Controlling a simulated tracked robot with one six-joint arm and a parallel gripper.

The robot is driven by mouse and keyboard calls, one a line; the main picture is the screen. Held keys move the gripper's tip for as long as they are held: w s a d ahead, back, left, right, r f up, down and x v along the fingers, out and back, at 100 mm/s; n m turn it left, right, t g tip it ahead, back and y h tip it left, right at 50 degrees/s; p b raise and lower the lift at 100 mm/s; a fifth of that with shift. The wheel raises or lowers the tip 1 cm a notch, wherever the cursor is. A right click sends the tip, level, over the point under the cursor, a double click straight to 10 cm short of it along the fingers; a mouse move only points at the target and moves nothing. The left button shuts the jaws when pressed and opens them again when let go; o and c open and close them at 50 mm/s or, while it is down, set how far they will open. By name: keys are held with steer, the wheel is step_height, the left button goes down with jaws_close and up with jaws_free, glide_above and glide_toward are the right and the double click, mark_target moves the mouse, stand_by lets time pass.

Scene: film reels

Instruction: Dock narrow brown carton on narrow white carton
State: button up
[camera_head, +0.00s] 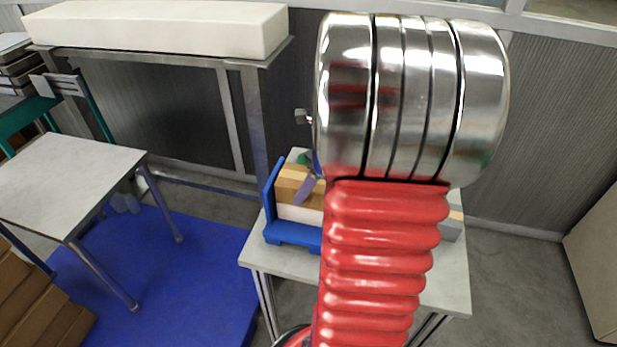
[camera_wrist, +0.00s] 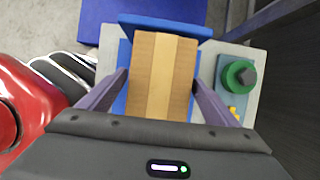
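The narrow brown carton (camera_wrist: 150,75), with a paler tape strip down its middle, fills the centre of the wrist view. In the head view the brown carton (camera_head: 289,182) lies on top of the white carton (camera_head: 298,214), inside a blue holder (camera_head: 270,191). My gripper (camera_wrist: 160,77) has one dark finger on each side of the brown carton, with a thin gap at the left fingertip. The right fingertip looks very close to the carton's side; contact is unclear. One finger shows in front of the carton in the head view. My arm hides the cartons' right part.
The holder stands on a light table (camera_head: 283,260). A green round knob (camera_wrist: 239,76) on a grey block is right of the carton in the wrist view. A white-topped table (camera_head: 62,178) and blue floor mat (camera_head: 165,270) lie left. A long white block (camera_head: 160,27) rests behind.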

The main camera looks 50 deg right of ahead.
steer(key=shift+o, duration=0.4)
steer(key=shift+r, duration=0.1)
steer(key=v, duration=1.2)
stand_by(0.4)
steer(key=w+a+r+n+h, duration=0.1)
steer(key=w+a+n, duration=0.1)
steer(key=a+n, duration=1.4)
steer(key=s+a+n, duration=0.2)
steer(key=a+n, duration=0.5)
steer(key=a, duration=0.1)
steer(key=s+a+f+n+t+h, duration=0.1)
steer(key=s+a+n, duration=0.2)
steer(key=a+n, duration=0.4)
steer(key=shift+a+f+n+t, duration=0.2)
steer(key=shift+a+n+t, duration=0.1)
steer(key=shift+a, duration=0.4)
